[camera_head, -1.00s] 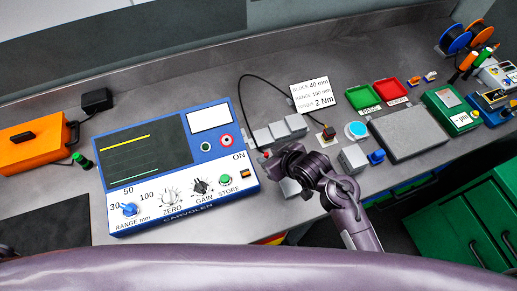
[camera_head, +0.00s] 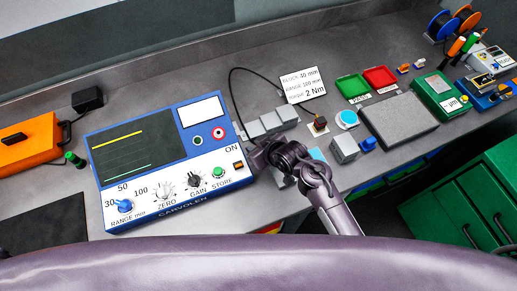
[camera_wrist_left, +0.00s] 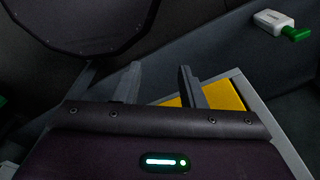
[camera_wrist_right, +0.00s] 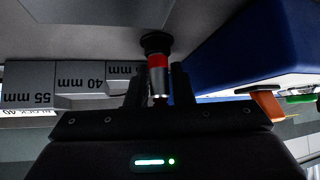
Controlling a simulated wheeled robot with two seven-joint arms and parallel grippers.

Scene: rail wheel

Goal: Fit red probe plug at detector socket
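The red probe plug (camera_wrist_right: 158,63), a red and silver cylinder with a black round piece (camera_wrist_right: 157,42) at its far end, shows between my right gripper's fingers in the right wrist view. My right gripper (camera_wrist_right: 158,82) straddles it closely; I cannot tell whether the fingers press on it. In the head view the right gripper (camera_head: 258,156) is beside the detector's (camera_head: 175,200) right edge and hides the plug. The detector's front has a red-ringed socket (camera_head: 218,132) and a dark green one (camera_head: 197,141). My left gripper (camera_wrist_left: 158,88) is open and empty, away from the bench objects.
Grey step blocks (camera_head: 270,125) stand close behind the right gripper. A black cable (camera_head: 232,85) loops behind them. An orange case (camera_head: 28,140) lies far left.

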